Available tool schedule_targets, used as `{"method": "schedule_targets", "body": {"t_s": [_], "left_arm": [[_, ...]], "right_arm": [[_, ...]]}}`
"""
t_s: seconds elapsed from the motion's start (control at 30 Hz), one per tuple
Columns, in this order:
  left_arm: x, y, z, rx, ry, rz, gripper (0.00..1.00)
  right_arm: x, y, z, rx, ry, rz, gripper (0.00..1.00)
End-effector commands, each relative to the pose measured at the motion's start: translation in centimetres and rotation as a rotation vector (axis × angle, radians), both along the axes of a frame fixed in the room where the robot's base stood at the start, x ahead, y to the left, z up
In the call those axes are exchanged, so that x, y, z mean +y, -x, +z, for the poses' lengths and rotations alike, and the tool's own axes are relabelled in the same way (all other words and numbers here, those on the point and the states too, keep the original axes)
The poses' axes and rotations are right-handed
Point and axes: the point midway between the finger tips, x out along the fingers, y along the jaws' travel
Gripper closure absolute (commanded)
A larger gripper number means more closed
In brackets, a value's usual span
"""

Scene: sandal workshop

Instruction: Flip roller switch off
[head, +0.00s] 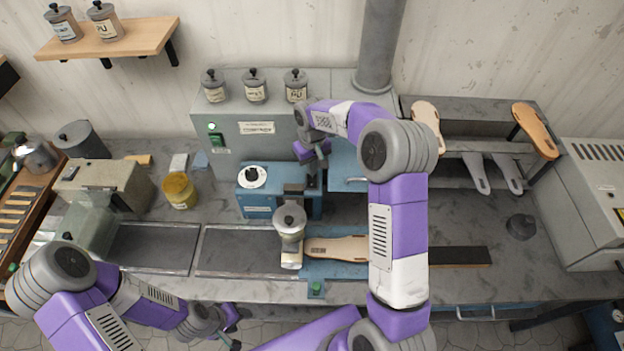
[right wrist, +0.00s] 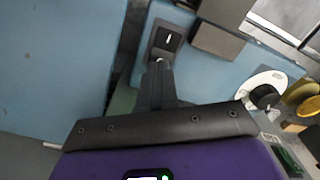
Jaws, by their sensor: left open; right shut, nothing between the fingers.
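A small black rocker switch (right wrist: 168,40) with a white mark sits on the blue housing (right wrist: 205,60) in the right wrist view. My right gripper (right wrist: 158,75) is shut and empty, its fingertips right at the lower edge of the switch; I cannot tell if they touch. In the head view my right gripper (head: 313,165) is at the right end of the blue roller machine (head: 258,198), and the switch is hidden there. My left gripper (head: 232,328) is open and empty at the bench's front edge, far from the machine.
A white dial (head: 252,176) tops the machine. A grey control box (head: 228,130) with jars on top stands behind. A yellow pot (head: 180,190) is to the left.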

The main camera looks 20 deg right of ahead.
Motion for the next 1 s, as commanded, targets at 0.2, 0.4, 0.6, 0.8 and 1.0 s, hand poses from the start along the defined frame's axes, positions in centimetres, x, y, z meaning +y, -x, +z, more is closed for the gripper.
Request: {"method": "schedule_targets", "body": {"t_s": [0.2,0.4,0.6,0.8,1.0], "left_arm": [[0.0,0.0,0.0,0.0,0.0,0.0,0.48],[0.0,0.0,-0.01,0.0,0.0,0.0,0.48],[0.0,0.0,-0.16,0.0,0.0,0.0,0.48],[0.0,-0.01,-0.38,0.0,0.0,0.0,0.48],[0.0,0.01,-0.59,0.0,0.0,0.0,0.48]], "right_arm": [[0.0,0.0,0.0,0.0,0.0,0.0,1.0],[0.0,0.0,-0.01,0.0,0.0,0.0,1.0],[0.0,0.0,-0.23,0.0,0.0,0.0,1.0],[0.0,0.01,-0.55,0.0,0.0,0.0,1.0],[0.0,0.01,-0.85,0.001,0.0,0.0,1.0]]}}
